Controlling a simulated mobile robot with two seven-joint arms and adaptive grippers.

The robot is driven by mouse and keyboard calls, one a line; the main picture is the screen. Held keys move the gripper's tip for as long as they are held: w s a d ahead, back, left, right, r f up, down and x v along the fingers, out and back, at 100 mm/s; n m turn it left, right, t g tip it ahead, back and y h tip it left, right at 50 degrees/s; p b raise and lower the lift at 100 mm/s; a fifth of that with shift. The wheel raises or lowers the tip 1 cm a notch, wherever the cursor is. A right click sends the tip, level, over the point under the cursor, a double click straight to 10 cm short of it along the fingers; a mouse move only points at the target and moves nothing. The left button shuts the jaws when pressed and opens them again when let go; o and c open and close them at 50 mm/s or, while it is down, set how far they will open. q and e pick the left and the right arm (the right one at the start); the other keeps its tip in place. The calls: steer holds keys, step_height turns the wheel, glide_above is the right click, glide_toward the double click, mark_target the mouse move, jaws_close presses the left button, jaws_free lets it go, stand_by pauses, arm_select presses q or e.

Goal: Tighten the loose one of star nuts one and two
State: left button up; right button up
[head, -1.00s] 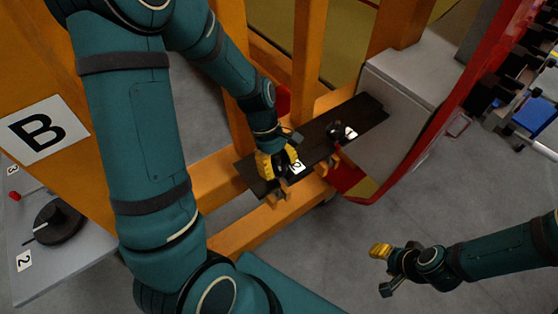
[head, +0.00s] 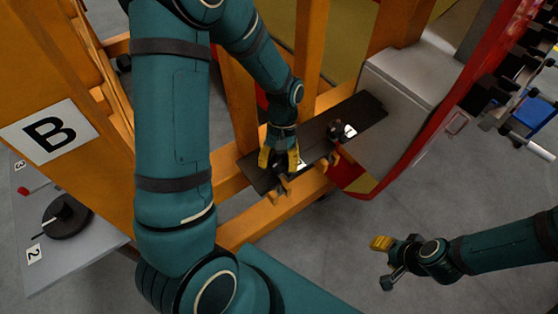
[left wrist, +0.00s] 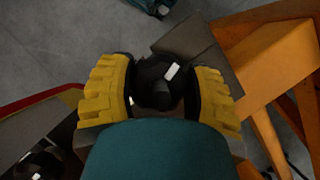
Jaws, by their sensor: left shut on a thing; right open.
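My left gripper (head: 279,160) reaches down onto the dark plank (head: 370,112) at its near left part. In the left wrist view its two yellow fingers (left wrist: 163,92) are shut on a black star nut (left wrist: 152,88), one finger on each side. This is star nut two, going by the label 2 beside it in the earlier frame; that label is now mostly hidden. The other black star nut (head: 335,131) stands further right on the plank beside a white label, its number too small to read. My right gripper (head: 385,263) is open and empty at the lower right, away from the plank.
Orange frame beams (head: 308,45) rise behind the plank. A grey box (head: 400,92) and a red curved shell (head: 470,95) stand right of it. A grey panel with a black knob (head: 67,217) is at left. Open floor lies at the lower right.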

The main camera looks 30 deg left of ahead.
arm_select(q)
steer(key=shift+m+y, duration=0.3)
steer(key=shift+m, duration=0.4)
steer(key=o, duration=1.2)
steer(key=shift+r, duration=0.15)
steer(key=v, duration=1.1)
steer(key=shift+w+r, duration=0.3)
steer(key=shift+r, duration=0.05)
